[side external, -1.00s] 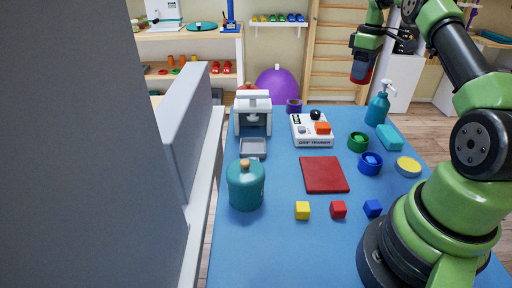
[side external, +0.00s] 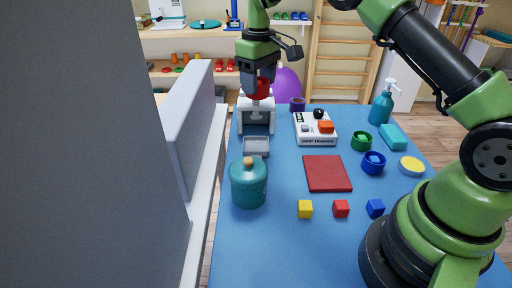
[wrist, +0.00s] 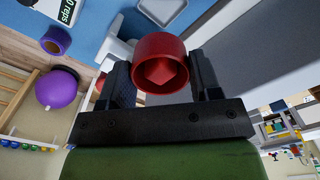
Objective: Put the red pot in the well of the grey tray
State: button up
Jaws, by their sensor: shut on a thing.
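The red pot (side external: 258,88) is held in my gripper (side external: 257,80), high over the far left part of the blue table. In the wrist view the pot (wrist: 147,48) sits between the two dark fingers, with a dark red hollow facing the camera. The grey tray (side external: 256,147) is small and square with a raised rim. It lies on the table in front of the white press-like stand (side external: 242,119), nearer the camera and lower than the pot. Part of the tray (wrist: 163,21) shows at the top of the wrist view.
The pot overlaps the top of the white stand in the side view; I cannot tell the gap. A teal lidded jar (side external: 248,186) stands close in front of the tray. A grip trainer box (side external: 315,138) is to the right. A grey panel (side external: 190,130) stands at left.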

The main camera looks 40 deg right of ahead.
aim_at(256, 148)
jog(key=f, duration=1.5)
jog(key=shift+a, duration=0.25)
jog(key=shift+f, duration=0.1)
jog(key=o, duration=0.9)
jog(key=shift+f, duration=0.1)
jog(key=shift+o, duration=0.2)
